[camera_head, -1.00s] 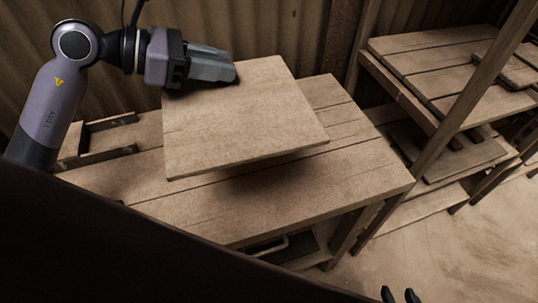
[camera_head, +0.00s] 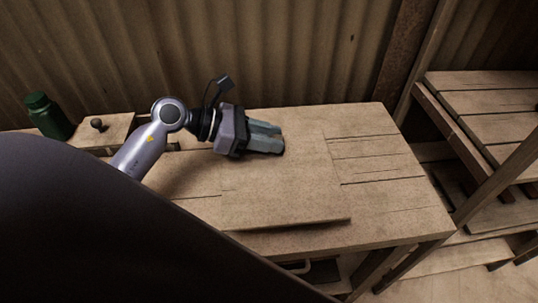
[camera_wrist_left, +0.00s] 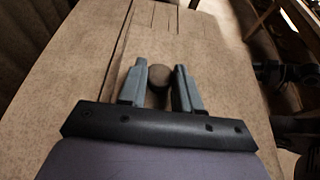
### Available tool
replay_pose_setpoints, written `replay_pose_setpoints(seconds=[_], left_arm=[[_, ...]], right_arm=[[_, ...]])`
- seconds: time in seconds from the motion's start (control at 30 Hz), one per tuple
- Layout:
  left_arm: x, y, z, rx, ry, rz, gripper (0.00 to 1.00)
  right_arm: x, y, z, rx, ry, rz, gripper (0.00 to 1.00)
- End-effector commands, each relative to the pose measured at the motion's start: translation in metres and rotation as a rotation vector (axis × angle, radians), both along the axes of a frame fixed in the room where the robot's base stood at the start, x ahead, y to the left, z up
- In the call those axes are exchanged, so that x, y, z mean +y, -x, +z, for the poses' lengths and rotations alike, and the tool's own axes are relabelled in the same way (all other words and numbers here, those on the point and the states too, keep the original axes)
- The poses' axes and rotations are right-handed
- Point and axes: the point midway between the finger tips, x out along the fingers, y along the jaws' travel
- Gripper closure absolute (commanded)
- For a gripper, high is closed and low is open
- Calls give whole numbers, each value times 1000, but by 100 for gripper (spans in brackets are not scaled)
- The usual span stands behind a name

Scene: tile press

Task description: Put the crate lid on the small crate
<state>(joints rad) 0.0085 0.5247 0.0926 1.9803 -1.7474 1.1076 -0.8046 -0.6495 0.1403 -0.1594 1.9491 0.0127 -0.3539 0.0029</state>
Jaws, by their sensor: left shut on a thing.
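My left gripper (camera_head: 268,140) is shut on a round knob, which shows between its fingers in the wrist view (camera_wrist_left: 158,80). The knob belongs to the crate lid (camera_head: 290,185), a broad flat board of light wood. The lid is low over the wooden table, with a dark shadow along its front edge; I cannot tell whether it touches anything below. An open crate is not clearly seen; whatever is under the lid is hidden. My right gripper is not recognisable in the current views.
The wooden table (camera_head: 390,205) is bare right of the lid. At the back left are a green jar (camera_head: 48,116) and a light wooden box (camera_head: 112,128) with a dark knob. A corrugated wall stands close behind. A slatted shelf (camera_head: 500,127) stands at the right.

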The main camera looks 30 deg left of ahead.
Motion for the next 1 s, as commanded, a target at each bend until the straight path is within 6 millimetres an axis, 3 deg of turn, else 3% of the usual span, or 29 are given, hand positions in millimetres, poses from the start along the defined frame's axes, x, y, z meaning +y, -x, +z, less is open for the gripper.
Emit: replay_pose_setpoints(seconds=[0.43, 0.77, 0.8, 0.87, 1.0], left_arm=[[0, 0, -52, -1, 3, 2, 100], [0, 0, -57, -3, 2, 1, 100], [0, 0, -58, -1, 0, 0, 64], [0, 0, -57, -1, 0, 0, 44], [0, 0, -57, -1, 0, 0, 42]], right_arm=[[0, 0, -3, 0, 0, 0, 55], [0, 0, -4, 0, 0, 0, 55], [0, 0, -5, 0, 0, 0, 55], [0, 0, -4, 0, 0, 0, 55], [0, 0, -4, 0, 0, 0, 55]])
